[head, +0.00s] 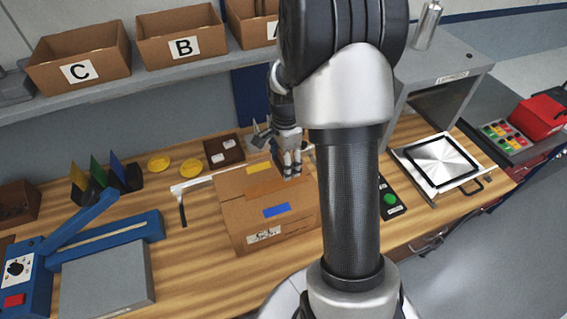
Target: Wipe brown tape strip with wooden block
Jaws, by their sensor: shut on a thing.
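A cardboard box (252,224) stands on the wooden workbench. A brown tape strip (262,189) runs across its top, towards the far side. My gripper (291,174) points down at the right end of the strip, low over the box top. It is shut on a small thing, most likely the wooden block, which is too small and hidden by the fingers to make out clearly. I cannot tell whether the block touches the strip.
A blue strip (276,210) and a white label (263,235) are on the box. A white bracket (184,190) stands left of it. A blue sealer (110,235) is at the left. A green button panel (390,199) and a metal plate (441,160) are at the right.

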